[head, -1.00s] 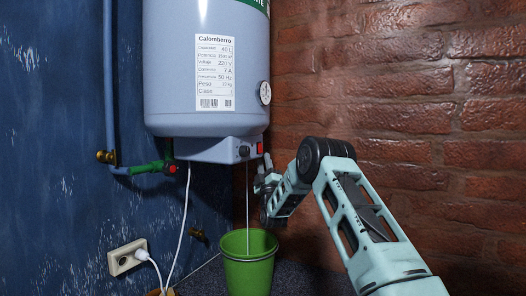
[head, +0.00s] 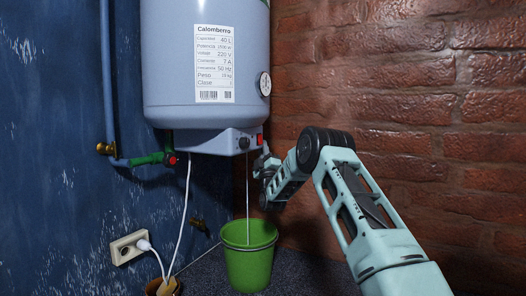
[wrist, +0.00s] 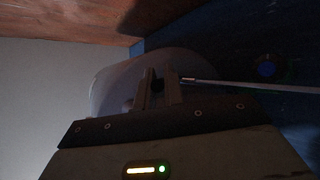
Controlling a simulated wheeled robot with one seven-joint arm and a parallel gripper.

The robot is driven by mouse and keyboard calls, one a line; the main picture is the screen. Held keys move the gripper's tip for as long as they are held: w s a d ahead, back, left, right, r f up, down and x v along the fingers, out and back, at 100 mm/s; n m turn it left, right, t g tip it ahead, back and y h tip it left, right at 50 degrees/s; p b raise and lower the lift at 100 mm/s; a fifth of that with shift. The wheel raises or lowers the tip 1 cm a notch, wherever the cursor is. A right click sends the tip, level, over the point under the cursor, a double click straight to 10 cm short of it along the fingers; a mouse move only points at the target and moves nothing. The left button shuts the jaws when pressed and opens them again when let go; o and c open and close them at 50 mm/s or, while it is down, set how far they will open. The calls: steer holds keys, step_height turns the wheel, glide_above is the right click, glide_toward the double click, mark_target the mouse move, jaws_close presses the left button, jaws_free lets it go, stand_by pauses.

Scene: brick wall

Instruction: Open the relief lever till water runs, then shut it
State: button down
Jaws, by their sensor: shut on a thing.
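A blue pipe (head: 106,80) with a brass valve and a green, red-tipped fitting (head: 150,159) runs left of the heater. The brick wall (head: 400,80) stands close to my arm's right.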

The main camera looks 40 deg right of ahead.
steer(key=shift+s+f+n+y+b, duration=0.1)
steer(key=shift+n+y+b, duration=0.3)
steer(key=shift+b, duration=0.55)
steer(key=shift+s+n+y+b, duration=0.1)
steer(key=shift+n+y+b, duration=0.2)
steer(key=shift+b, duration=0.4)
steer(key=b, duration=0.1)
steer(key=n+y+b, duration=0.1)
steer(key=shift+s+d+r+n+y+b, duration=0.1)
steer(key=shift+s+r+n+y+b, duration=0.15)
steer(key=shift+n+y+b, duration=0.1)
steer(key=shift+s+r+n+y+b, duration=0.2)
steer(key=shift+r+n+y+b, duration=0.2)
steer(key=shift+n+y+b, duration=0.55)
steer(key=shift+s+d+r+n+g+y+b, duration=0.2)
steer(key=shift+r+n+g+y+b, duration=0.4)
steer(key=shift+n+y, duration=0.2)
steer(key=shift+s+d+r+n+g+y+p, duration=0.1)
steer(key=shift+r+n+g+y+p, duration=0.6)
steer(key=shift+n+g, duration=0.25)
steer(key=shift+s+r+n+g+y+p, duration=0.1)
steer(key=shift+r+n+g+y+p, duration=0.5)
steer(key=shift+r+n+g, duration=0.25)
steer(key=shift+f, duration=0.1)
